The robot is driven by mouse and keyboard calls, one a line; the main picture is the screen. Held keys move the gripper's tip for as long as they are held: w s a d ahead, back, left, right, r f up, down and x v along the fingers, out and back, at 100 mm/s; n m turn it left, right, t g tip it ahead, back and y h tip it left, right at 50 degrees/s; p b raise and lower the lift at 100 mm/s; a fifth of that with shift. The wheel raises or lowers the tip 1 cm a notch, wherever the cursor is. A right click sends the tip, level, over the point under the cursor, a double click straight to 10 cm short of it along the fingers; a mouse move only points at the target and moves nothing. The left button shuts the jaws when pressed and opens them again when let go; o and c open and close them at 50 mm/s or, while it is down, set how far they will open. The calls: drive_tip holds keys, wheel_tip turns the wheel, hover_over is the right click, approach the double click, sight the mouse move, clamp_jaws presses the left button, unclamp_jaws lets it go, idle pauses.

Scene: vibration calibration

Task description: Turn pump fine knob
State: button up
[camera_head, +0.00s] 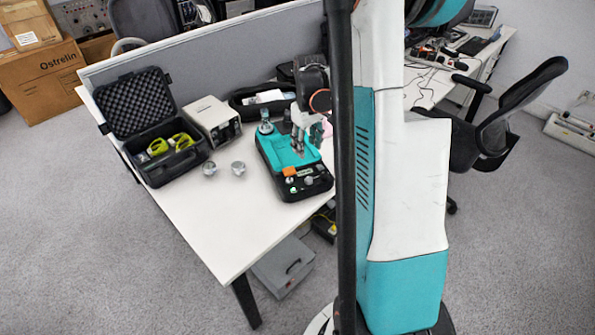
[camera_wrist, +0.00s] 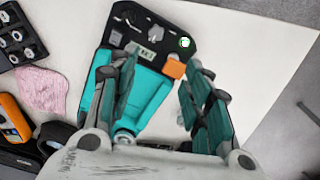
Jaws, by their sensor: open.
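The teal and black pump unit (camera_head: 287,158) sits on the white table; it also shows in the wrist view (camera_wrist: 135,90). Its black control panel (camera_wrist: 120,30) carries a silver knob (camera_wrist: 155,33), a small display (camera_wrist: 147,54), an orange block (camera_wrist: 174,68) and a green-and-white round part (camera_wrist: 185,42). I cannot tell which control is the fine knob. My gripper (camera_head: 301,145) is above the pump and points down. In the wrist view my gripper (camera_wrist: 163,62) is open, its fingers apart over the unit, with nothing between them.
An open black case (camera_head: 160,130) with yellow-green items stands at the left. A beige box instrument (camera_head: 214,120) is beside it. Two small metal cylinders (camera_head: 224,169) stand on bare tabletop left of the pump. A black pouch (camera_head: 262,97) lies behind it. An office chair (camera_head: 495,125) is at right.

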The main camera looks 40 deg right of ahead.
sight(309, 179)
drive_tip(key=f+b, duration=0.1)
drive_tip(key=f, duration=0.4)
drive_tip(key=f+b, duration=0.1)
drive_tip(key=f, duration=0.4)
drive_tip(key=d+f+b, duration=0.1)
drive_tip(key=f+b, duration=0.1)
drive_tip(key=f, duration=0.3)
drive_tip(key=shift+s+d+f, duration=0.1)
drive_tip(key=shift+s, duration=0.1)
drive_tip(key=c, duration=1.1)
